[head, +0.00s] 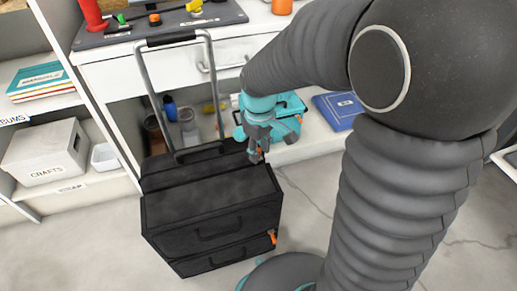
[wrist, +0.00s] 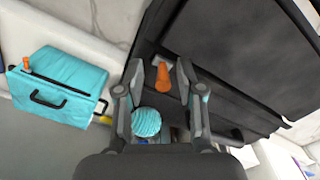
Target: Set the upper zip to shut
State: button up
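A black wheeled case (head: 212,208) stands upright on the floor with its pull-out handle (head: 146,75) raised. In the wrist view the black case (wrist: 235,50) fills the upper right. An orange zip pull (wrist: 162,78), which I take for the upper one, sits on a grey slider at the case. My gripper (wrist: 160,70) is open, with one finger on each side of this pull and gaps between. In the head view my gripper (head: 259,143) is at the case's upper right corner, partly hiding the pull. A lower orange pull (head: 272,237) hangs near the bottom right corner.
A teal case (head: 287,120) and a blue book (head: 340,109) lie on the low shelf behind. The teal case also shows in the wrist view (wrist: 60,78). A crafts box (head: 45,152) stands at left. Grey floor in front is clear.

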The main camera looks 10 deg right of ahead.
notch_tip(320, 180, up, 12)
dwell(0.7)
dwell(0.4)
jog(key=s+d+r+m+t+p, duration=0.2)
jog(key=s+d+m, duration=0.2)
jog(key=s, duration=0.4)
jog(key=s+d+r+m+t+p, duration=0.2)
jog(key=s+d+r+m+t, duration=0.1)
jog(key=s, duration=0.5)
jog(key=shift+d+r+m+t, duration=0.35)
jog(key=shift+d+m, duration=0.3)
jog(key=shift+m, duration=0.15)
